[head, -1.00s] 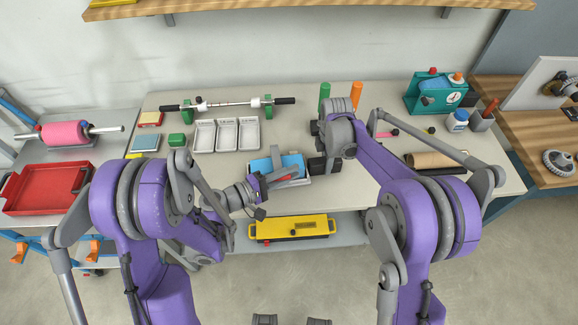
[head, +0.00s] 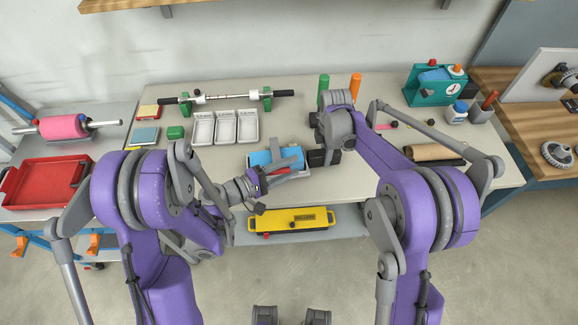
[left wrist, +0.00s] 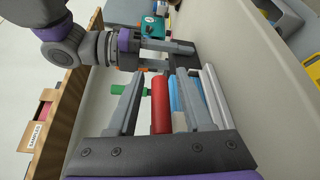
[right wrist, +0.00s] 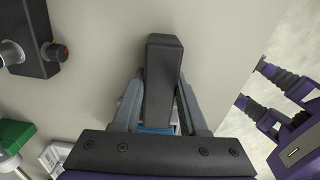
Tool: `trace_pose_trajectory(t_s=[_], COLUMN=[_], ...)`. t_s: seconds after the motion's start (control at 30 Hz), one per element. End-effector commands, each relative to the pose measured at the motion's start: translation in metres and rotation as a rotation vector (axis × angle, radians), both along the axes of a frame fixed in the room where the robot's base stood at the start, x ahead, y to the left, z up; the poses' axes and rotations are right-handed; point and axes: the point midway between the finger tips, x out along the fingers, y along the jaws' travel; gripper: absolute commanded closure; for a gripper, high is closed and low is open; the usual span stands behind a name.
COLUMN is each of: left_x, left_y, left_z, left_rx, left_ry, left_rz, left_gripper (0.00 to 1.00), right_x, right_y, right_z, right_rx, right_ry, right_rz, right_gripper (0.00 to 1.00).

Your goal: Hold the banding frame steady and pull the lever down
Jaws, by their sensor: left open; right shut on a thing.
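The banding frame (head: 278,156) stands near the table's front edge. Its blue part shows in the head view and also in the left wrist view (left wrist: 178,100). The red lever grip (left wrist: 160,104) lies between the spread fingers of my left gripper (left wrist: 160,100), which is open around it with gaps on both sides. In the head view, my left gripper (head: 285,170) partly covers the frame and lever. My right gripper (right wrist: 160,105) is shut on a dark block (right wrist: 163,75) at the frame's right end. The frame's lower parts are mostly hidden.
Several white trays (head: 225,127) and a rod on green stands (head: 228,97) are behind. Green (head: 323,84) and orange (head: 356,86) cylinders stand behind my right arm. A brown roll (head: 433,152) lies right. A yellow case (head: 292,221) sits on the lower shelf.

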Motion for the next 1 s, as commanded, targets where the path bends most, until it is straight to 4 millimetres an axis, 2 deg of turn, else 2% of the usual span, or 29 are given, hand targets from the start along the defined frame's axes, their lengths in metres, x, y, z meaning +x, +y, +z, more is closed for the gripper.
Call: trace_pose_trajectory(t_s=[0.13, 0.27, 0.7, 1.0], left_x=[0.0, 0.0, 0.0, 0.0], left_y=[0.0, 0.0, 0.0, 0.0], left_z=[0.004, 0.016, 0.083, 0.1], left_rx=[0.0, 0.0, 0.0, 0.0], left_ry=[0.0, 0.0, 0.0, 0.0], left_rz=[0.0, 0.001, 0.0, 0.0], left_gripper=[0.49, 0.49, 0.49, 0.49], right_x=[0.0, 0.0, 0.0, 0.0], right_y=[0.0, 0.0, 0.0, 0.001], right_z=[0.0, 0.0, 0.0, 0.0], right_rx=[-0.001, -0.001, 0.0, 0.001], right_ry=[0.0, 0.001, 0.001, 0.001], right_rz=[0.002, 0.002, 0.001, 0.001], right_gripper=[1.0, 1.0, 1.0, 1.0])
